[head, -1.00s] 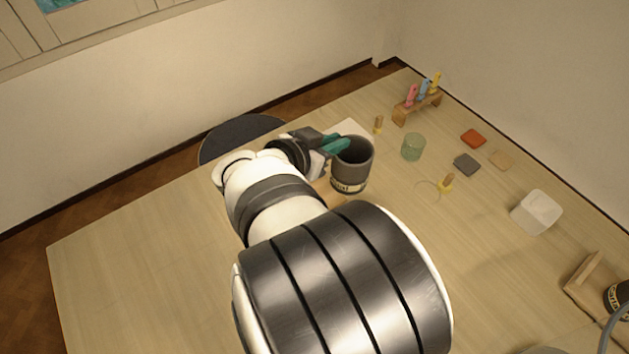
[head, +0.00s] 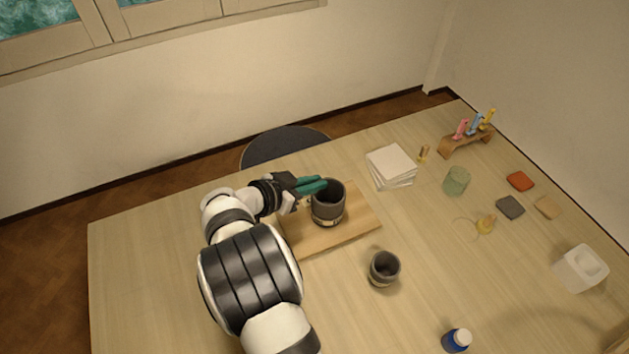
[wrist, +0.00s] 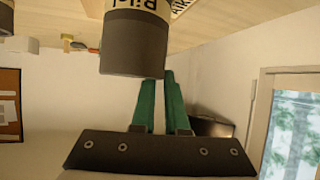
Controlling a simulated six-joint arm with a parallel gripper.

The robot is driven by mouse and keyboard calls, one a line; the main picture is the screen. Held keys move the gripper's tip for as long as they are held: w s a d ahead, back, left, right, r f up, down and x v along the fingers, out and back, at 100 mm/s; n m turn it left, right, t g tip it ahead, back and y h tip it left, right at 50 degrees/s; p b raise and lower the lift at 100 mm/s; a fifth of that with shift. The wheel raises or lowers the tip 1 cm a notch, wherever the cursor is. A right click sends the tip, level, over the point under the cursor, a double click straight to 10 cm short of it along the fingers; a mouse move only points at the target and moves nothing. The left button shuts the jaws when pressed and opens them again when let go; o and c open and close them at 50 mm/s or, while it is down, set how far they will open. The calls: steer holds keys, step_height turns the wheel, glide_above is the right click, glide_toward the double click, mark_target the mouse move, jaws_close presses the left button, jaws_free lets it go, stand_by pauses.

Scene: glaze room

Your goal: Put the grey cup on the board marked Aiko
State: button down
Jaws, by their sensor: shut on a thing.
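The dark grey cup (head: 328,204) has a pale lettered band near its base. My gripper (head: 318,186) is shut on its wall near the rim, with green fingers. The cup is upright over the wooden board (head: 355,230); I cannot tell whether its base touches the board. In the wrist view, which is upside down, the cup (wrist: 133,45) hangs from the top, with the green fingers (wrist: 163,100) beside it. Part of the board's lettering (wrist: 181,6), seemingly "AIK", shows at the top edge. The cup's base is out of that view.
Another, smaller dark cup (head: 384,268) stands on the table in front of the board. A white stack (head: 391,166) lies behind it to the right. The table's left side is clear.

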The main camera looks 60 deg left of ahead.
steer(key=c, duration=0.9)
jaws_free()
